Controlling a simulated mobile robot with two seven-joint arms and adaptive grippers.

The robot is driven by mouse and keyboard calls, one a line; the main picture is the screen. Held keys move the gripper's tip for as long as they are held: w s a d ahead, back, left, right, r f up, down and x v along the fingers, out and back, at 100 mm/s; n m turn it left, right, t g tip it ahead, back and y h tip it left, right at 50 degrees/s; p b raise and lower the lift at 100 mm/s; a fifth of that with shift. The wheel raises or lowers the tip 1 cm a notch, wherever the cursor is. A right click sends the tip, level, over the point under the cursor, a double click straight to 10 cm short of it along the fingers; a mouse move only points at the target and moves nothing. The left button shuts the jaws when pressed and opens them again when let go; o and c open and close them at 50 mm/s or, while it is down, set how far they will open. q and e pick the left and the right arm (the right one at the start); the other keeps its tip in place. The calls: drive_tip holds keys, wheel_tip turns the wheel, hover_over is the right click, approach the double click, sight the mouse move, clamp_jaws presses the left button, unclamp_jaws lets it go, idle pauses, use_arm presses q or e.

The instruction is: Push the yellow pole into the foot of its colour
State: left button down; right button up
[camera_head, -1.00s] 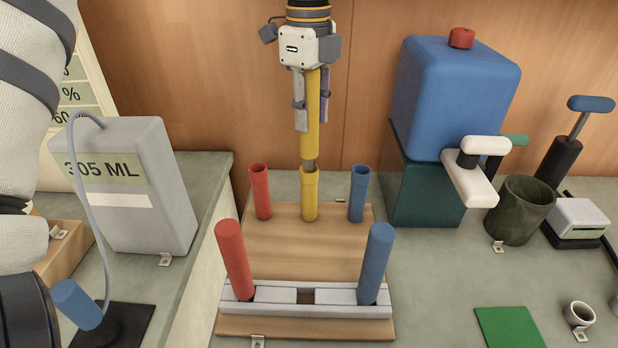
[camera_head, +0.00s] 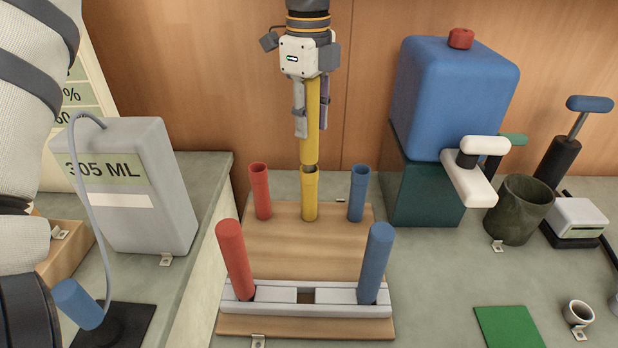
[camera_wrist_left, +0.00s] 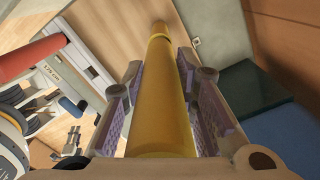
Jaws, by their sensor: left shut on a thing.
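The yellow pole (camera_head: 310,142) hangs upright in my left gripper (camera_head: 311,104), whose fingers are shut on its upper part. The pole's lower end is right at the mouth of the yellow foot (camera_head: 309,198), lined up with it or very slightly off. I cannot tell how far its tip is inside. In the left wrist view the yellow pole (camera_wrist_left: 162,95) runs away from me between the two finger pads, and its far end is small. My right gripper is not seen.
A red foot (camera_head: 260,192) and a blue foot (camera_head: 358,193) flank the yellow one on the wooden board (camera_head: 300,248). A red pole (camera_head: 234,255) and a blue pole (camera_head: 377,262) stand in the grey rack (camera_head: 275,294) in front. A blue tank (camera_head: 455,95) stands right.

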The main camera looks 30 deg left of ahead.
use_arm(q)
drive_tip(key=shift+f, duration=0.85)
idle(0.7)
drive_tip(key=c, duration=1.2)
unclamp_jaws()
drive_tip(key=shift+r, duration=0.1)
